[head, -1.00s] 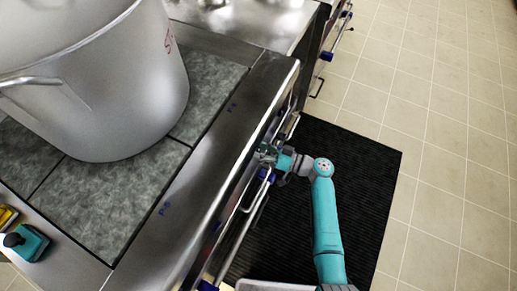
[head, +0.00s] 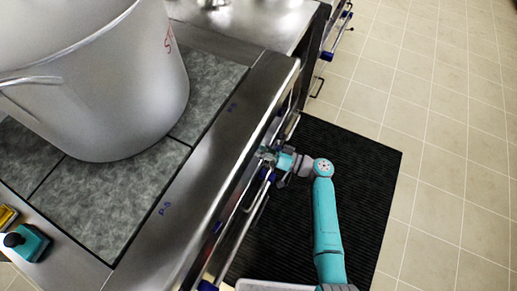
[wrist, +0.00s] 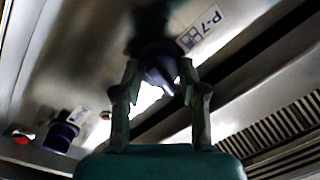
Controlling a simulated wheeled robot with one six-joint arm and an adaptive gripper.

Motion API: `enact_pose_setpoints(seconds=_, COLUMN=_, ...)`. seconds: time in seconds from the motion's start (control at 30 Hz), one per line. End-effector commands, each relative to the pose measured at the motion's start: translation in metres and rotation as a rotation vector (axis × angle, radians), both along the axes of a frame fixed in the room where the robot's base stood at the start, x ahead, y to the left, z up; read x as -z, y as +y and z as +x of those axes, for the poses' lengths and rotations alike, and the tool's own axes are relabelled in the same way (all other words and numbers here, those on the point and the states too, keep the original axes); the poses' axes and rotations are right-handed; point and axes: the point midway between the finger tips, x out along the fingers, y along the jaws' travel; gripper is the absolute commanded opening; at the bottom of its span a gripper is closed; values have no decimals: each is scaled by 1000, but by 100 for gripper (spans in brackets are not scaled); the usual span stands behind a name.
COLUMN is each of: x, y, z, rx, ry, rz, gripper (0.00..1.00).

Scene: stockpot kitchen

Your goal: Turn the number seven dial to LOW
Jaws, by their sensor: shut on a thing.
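The number seven dial (wrist: 158,66) is a dark blue knob on the stove's front panel, beside a label (wrist: 200,33) reading P-7 in the wrist view. My gripper (wrist: 160,88) has its two fingers on either side of this dial and is shut on it. The dial's pointer end shows between the fingertips. Its setting marks, including LOW, cannot be read. In the head view my gripper (head: 268,154) reaches the stove front under the counter edge, and the dial there is hidden.
Another blue dial (wrist: 62,130) sits to the left on the panel, near a red light (wrist: 22,136). A large steel stockpot (head: 110,85) stands on the stove top. A handle rail (head: 255,205) runs along the front. A black mat (head: 345,180) covers the floor.

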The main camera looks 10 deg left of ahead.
Motion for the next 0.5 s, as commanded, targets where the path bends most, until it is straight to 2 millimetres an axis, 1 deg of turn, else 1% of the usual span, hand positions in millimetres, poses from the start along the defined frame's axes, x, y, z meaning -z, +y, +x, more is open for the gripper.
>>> enact_pose_setpoints(seconds=0.5, x=2, y=0, z=0, rx=1, ry=447, rz=162, gripper=7)
